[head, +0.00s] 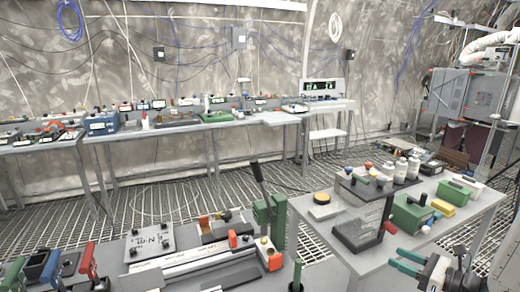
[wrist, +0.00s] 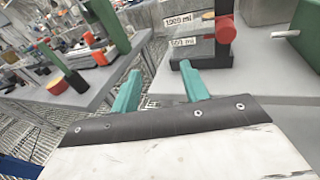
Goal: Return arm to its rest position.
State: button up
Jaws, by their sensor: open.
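My gripper (head: 397,259) is at the lower right of the head view, with two teal fingers pointing left. It is at the near edge of the right-hand table (head: 345,262). In the wrist view my gripper (wrist: 160,68) shows its two teal fingers spread apart with nothing between them. Beyond the fingertips is a grey block with a red knob (wrist: 225,30) and labels. I cannot tell whether the fingers touch anything, but they look empty.
A near bench with a rail and red parts (head: 200,262) fills the bottom left. The right table bears a green box (head: 411,214), a yellow block (head: 443,208) and white bottles (head: 400,170). A long equipment bench (head: 190,125) stands behind. Grated floor lies between.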

jog(key=s+a+r+n+g+y, duration=0.3)
jog(key=s+a+r+n+g, duration=0.3)
jog(key=a+n+g, duration=0.25)
jog(key=s+a+r+n+g+h, duration=0.1)
jog(key=s+a+r+n+h, duration=0.2)
jog(key=s+r+n+h, duration=0.3)
jog(key=s+a+r+n+g+h, duration=0.2)
jog(key=s+a+r+n+h, duration=0.2)
jog(key=s+r+n+h, duration=0.3)
jog(key=s+r+n, duration=0.2)
jog(key=s+n, duration=0.3)
jog(key=n, duration=0.2)
jog(key=shift+a+r, duration=0.15)
jog(key=shift+n+g, duration=0.25)
dwell(2.0)
jog(key=shift+c, duration=1)
jog(key=shift+a, duration=0.15)
